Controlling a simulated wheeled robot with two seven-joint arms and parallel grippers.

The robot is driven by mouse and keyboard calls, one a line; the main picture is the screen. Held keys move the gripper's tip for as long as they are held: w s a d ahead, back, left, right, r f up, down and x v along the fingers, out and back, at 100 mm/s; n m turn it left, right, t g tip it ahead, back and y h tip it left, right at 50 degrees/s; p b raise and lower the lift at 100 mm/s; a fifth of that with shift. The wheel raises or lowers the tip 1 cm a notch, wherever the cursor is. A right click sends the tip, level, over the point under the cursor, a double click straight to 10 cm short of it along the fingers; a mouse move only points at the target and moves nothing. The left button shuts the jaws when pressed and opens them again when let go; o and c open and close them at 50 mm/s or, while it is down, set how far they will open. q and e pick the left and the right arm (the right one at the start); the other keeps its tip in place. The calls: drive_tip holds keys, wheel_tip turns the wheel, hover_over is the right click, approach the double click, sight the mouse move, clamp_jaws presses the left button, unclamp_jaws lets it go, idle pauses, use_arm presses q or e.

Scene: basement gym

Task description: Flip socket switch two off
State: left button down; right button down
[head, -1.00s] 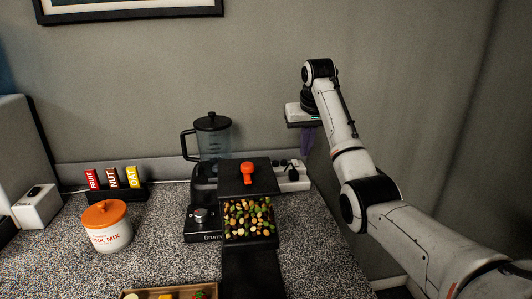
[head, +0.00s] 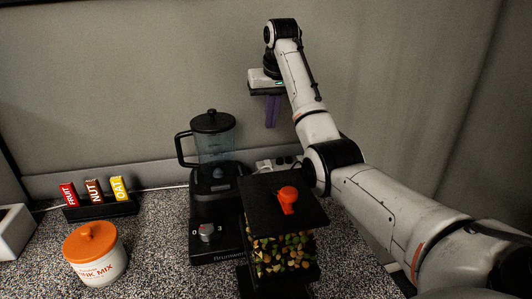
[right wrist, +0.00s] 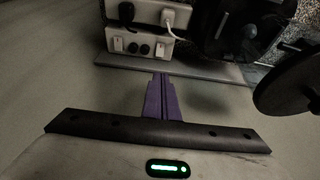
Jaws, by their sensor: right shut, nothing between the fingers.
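The white socket block (head: 272,165) stands against the back wall in the head view, partly hidden by the nut dispenser and my right arm. In the right wrist view the socket block (right wrist: 140,38) is at the top, with a small reddish rocker (right wrist: 118,43) at left and another (right wrist: 160,50) at right. Dark round parts lie between them. Which is switch two, and its position, I cannot tell. My right gripper (head: 271,124), with purple fingers, is shut and empty above the block in the head view. In the right wrist view its fingertips (right wrist: 162,76) are apart from the block. My left gripper is out of view.
A black blender (head: 213,150) and a nut dispenser (head: 285,200) with an orange knob stand in front of the block. A white plug (right wrist: 168,17) with a cord sits on it. An orange-lidded jar (head: 95,255) and a bar rack (head: 100,207) are at left.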

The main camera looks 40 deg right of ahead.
sight(267, 164)
drive_tip(key=x, duration=0.4)
drive_tip(key=p+x, duration=0.1)
drive_tip(key=x, duration=0.9)
drive_tip(key=shift+s+a+f+p, duration=0.1)
drive_tip(key=shift+s+a+p, duration=0.15)
drive_tip(key=shift+s+p, duration=0.05)
drive_tip(key=shift+w+a, duration=0.15)
drive_tip(key=shift+w, duration=0.05)
drive_tip(key=shift+f, duration=0.1)
drive_tip(key=shift+s+d, duration=0.1)
drive_tip(key=shift+d, duration=0.15)
drive_tip(key=shift+s+a+f, duration=0.15)
drive_tip(key=shift+s+a, duration=0.35)
drive_tip(key=shift+s, duration=0.25)
